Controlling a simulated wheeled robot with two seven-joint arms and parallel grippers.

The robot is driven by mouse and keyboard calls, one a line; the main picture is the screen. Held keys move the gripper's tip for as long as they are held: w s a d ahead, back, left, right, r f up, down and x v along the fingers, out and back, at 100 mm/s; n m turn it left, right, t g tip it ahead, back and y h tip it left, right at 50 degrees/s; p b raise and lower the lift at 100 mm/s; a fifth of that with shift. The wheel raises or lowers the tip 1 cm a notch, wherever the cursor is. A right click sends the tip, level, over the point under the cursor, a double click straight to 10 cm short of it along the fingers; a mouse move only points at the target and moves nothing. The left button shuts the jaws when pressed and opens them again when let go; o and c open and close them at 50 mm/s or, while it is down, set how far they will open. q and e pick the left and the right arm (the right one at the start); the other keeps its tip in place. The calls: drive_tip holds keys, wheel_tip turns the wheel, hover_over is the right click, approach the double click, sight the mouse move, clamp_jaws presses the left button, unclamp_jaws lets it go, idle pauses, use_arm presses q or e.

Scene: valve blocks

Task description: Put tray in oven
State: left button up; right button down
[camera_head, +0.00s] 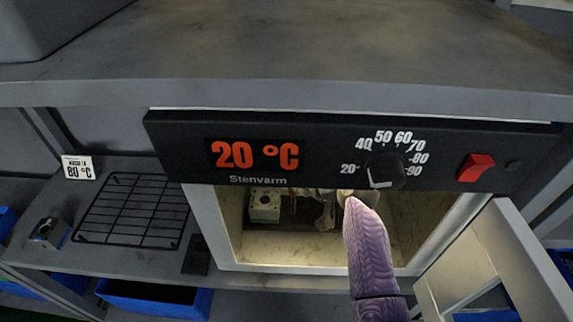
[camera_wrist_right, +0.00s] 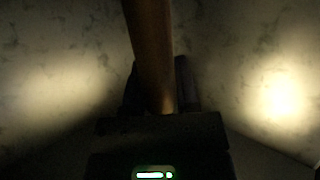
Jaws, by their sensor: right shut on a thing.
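The oven (camera_head: 230,240) stands open, its door (camera_head: 515,260) swung out to the right. A pale valve block (camera_head: 264,206) with a round hole sits inside on the left, with other metal parts (camera_head: 326,212) beside it. In the right wrist view my right gripper (camera_wrist_right: 160,100) is shut on a brown bar-like piece (camera_wrist_right: 150,45), perhaps the tray's edge; I cannot tell. My left gripper is not in view.
The oven's control panel (camera_head: 330,150) overhangs the opening; it shows 20 °C and has a knob (camera_head: 385,170) and a red switch (camera_head: 476,167). A black wire rack (camera_head: 133,210) lies on the shelf left of it. A blue bin (camera_head: 155,298) stands below.

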drive_tip(key=shift+d+f, duration=0.1)
drive_tip(key=c, duration=0.5)
unclamp_jaws()
drive_tip(key=shift+o, duration=0.7)
